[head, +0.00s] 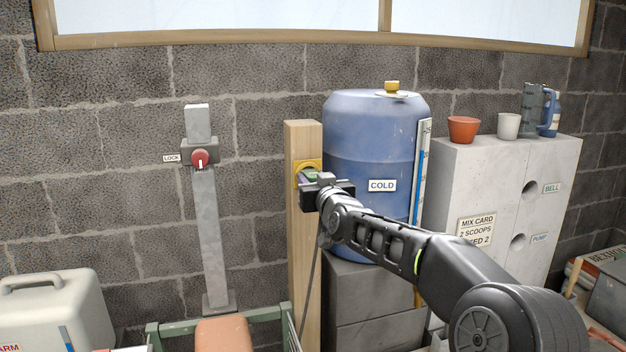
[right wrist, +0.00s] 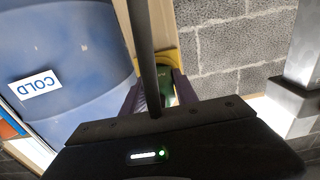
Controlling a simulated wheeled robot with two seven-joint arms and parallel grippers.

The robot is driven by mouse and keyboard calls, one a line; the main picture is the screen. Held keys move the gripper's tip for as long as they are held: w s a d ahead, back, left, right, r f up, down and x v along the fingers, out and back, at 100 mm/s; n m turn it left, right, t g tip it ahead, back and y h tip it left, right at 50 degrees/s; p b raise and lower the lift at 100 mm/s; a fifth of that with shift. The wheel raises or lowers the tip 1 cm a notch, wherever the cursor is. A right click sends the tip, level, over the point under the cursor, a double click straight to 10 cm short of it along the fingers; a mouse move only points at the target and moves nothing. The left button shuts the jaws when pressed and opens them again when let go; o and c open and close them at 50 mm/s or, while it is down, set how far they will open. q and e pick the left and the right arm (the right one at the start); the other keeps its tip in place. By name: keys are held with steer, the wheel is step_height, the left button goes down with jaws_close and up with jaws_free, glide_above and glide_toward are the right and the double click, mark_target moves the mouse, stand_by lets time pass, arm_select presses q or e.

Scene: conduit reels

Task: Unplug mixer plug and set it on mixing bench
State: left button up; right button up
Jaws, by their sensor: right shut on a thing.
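The mixer plug (head: 311,175) is a small green piece at the yellow socket (head: 307,163) on the wooden post. It also shows in the right wrist view as a green body (right wrist: 168,88) against the yellow socket plate (right wrist: 165,58). My right gripper (head: 309,181) is at the post, its fingers on both sides of the plug and shut on it. Whether the plug is still seated in the socket cannot be told. A dark cable (head: 307,285) hangs down along the post. My left gripper is out of view. I cannot make out the mixing bench for certain.
A blue barrel (head: 365,140) marked COLD stands right of the wooden post (head: 303,135). A grey block cabinet (head: 470,170) with pots on top is farther right. A grey upright with a red LOCK knob (head: 200,159) stands left. A green frame (head: 178,328) is below.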

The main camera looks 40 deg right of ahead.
steer(key=shift+f, duration=0.15)
jaws_close()
steer(key=shift+s+a+b, duration=0.2)
steer(key=shift+s+b, duration=0.1)
steer(key=shift+s, duration=0.2)
steer(key=shift+s+a, duration=0.15)
steer(key=shift+s, duration=0.3)
steer(key=shift+b+v, duration=0.85)
steer(key=shift+v, duration=1.1)
